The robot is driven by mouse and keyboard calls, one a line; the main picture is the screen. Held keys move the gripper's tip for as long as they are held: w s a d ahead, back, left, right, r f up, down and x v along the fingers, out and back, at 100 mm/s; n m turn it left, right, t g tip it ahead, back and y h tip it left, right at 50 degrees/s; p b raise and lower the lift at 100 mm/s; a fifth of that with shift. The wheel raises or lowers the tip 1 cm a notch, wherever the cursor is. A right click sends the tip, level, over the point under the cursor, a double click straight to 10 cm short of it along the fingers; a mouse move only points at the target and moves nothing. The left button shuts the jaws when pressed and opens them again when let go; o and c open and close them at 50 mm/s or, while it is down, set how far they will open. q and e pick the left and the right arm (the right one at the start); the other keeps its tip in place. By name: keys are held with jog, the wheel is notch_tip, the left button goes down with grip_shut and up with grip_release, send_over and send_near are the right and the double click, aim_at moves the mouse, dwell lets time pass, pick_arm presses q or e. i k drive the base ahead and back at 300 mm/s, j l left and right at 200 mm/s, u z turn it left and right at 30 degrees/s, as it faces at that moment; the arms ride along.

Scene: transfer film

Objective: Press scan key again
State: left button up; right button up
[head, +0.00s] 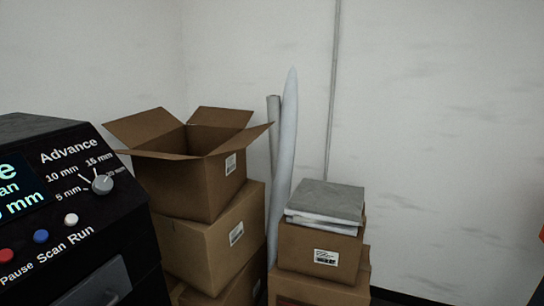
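A black machine (110,215) stands at the left edge of the head view, cut off by the frame. Its sloped panel has a red Pause key (6,256), a blue Scan key (41,236) and a white Run key (71,219) in a row. Above them is a grey Advance knob (102,184) with marks in mm. Neither of my grippers is in view.
Cardboard boxes are stacked right of the machine, with an open empty-looking box (200,170) on top. A smaller stack (318,248) carries grey flat items (326,198). Long rolls (285,150) lean on the white wall (440,120). An orange edge (541,240) shows at far right.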

aim_at(41, 236)
jog(key=u, duration=1.35)
